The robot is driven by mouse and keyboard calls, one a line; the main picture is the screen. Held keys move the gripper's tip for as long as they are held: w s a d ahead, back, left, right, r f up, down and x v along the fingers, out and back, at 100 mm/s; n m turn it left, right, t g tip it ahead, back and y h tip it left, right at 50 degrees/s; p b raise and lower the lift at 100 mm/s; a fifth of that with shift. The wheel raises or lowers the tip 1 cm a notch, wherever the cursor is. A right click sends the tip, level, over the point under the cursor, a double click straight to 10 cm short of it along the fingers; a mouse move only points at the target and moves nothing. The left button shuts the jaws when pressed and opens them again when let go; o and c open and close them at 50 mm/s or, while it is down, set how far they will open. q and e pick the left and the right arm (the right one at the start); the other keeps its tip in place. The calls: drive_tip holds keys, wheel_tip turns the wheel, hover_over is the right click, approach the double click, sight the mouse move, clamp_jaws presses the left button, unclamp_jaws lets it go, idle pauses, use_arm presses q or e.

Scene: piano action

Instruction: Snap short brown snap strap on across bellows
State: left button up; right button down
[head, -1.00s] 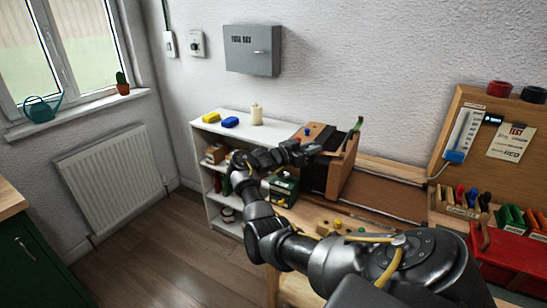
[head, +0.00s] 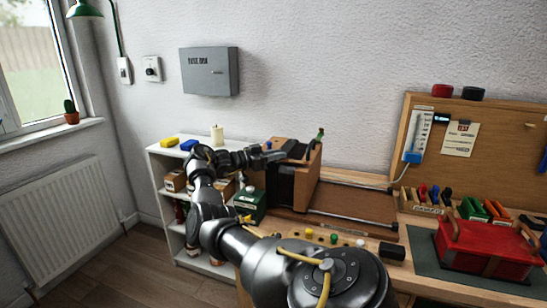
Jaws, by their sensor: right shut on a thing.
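The accordion-like box with dark bellows (head: 281,186) and brown wooden ends stands at the left end of the bench, by the wall. My right gripper (head: 274,155) is at the upper left edge of this box, close over the bellows. It is shut on a small dark strip, which I take to be the short brown snap strap. The strip is tiny and partly hidden by the fingers, and I cannot tell whether its ends touch the box. My left gripper is out of view.
A white shelf (head: 166,152) with yellow and blue blocks and a candle stands left of the bench. A dark green box (head: 250,208) sits before the bellows. A red toolbox (head: 486,250) and a pegboard (head: 490,125) are at right. My right arm covers the bench's front left.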

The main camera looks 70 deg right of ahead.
drive_tip(key=shift+d+r, duration=0.1)
drive_tip(key=shift+r, duration=0.15)
drive_tip(key=c, duration=1.6)
unclamp_jaws()
drive_tip(key=shift+o, duration=1.3)
drive_tip(key=shift+s+f, duration=0.1)
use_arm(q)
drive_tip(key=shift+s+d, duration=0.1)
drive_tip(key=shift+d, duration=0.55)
